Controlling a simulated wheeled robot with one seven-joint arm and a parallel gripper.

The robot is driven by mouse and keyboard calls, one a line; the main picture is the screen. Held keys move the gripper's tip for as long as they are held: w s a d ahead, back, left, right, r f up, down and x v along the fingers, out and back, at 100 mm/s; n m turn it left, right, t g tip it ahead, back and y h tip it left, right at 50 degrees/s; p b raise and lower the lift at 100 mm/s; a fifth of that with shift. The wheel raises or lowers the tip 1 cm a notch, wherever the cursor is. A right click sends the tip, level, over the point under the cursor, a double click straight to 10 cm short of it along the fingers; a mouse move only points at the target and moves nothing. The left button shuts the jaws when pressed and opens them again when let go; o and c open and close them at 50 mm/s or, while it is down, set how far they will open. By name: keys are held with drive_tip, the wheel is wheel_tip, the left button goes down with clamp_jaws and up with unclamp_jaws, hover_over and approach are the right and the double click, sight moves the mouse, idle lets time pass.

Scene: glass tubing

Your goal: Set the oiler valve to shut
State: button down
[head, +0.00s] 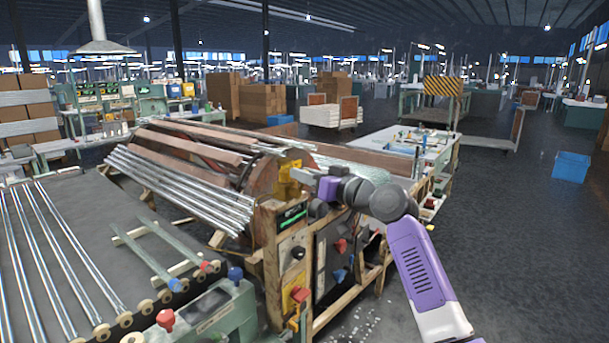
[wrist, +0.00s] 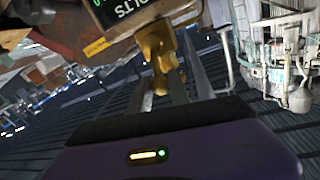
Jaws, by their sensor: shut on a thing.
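A yellow fitting, which looks like the oiler valve (head: 288,190), is on the upper front of the wooden-framed machine, in the middle of the head view. In the wrist view the yellow valve (wrist: 155,45) is at top centre, beside a dark label panel. My gripper (head: 299,173) reaches it from the right, with its fingers at the yellow part. In the wrist view my gripper (wrist: 180,70) has its long grey fingers close together on the yellow piece. The fingers hide part of the valve, and its exact handle angle is hard to tell.
A dark panel with green lettering (head: 292,217) sits just below the valve. Metal tubes (head: 185,190) lie on the machine at left. Red and blue knobs (head: 340,246) are on its front. A white-topped table (head: 405,143) stands behind. Open floor (head: 510,230) lies right.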

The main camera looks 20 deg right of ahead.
drive_tip(key=w+d+f+m+g+p, duration=0.2)
drive_tip(key=d+f+m+p, duration=0.1)
drive_tip(key=m, duration=1.1)
drive_tip(key=shift+w+d+f+g+y+p, duration=0.3)
drive_tip(key=shift+f+y+p, duration=0.1)
drive_tip(key=shift+f+p, duration=0.55)
drive_tip(key=shift+f, duration=0.15)
drive_tip(key=c, duration=1.2)
unclamp_jaws()
drive_tip(key=shift+s, duration=0.1)
drive_tip(key=b+v, duration=0.1)
drive_tip(key=v, duration=0.6)
drive_tip(key=shift+s+d, duration=0.2)
drive_tip(key=shift+s, duration=0.05)
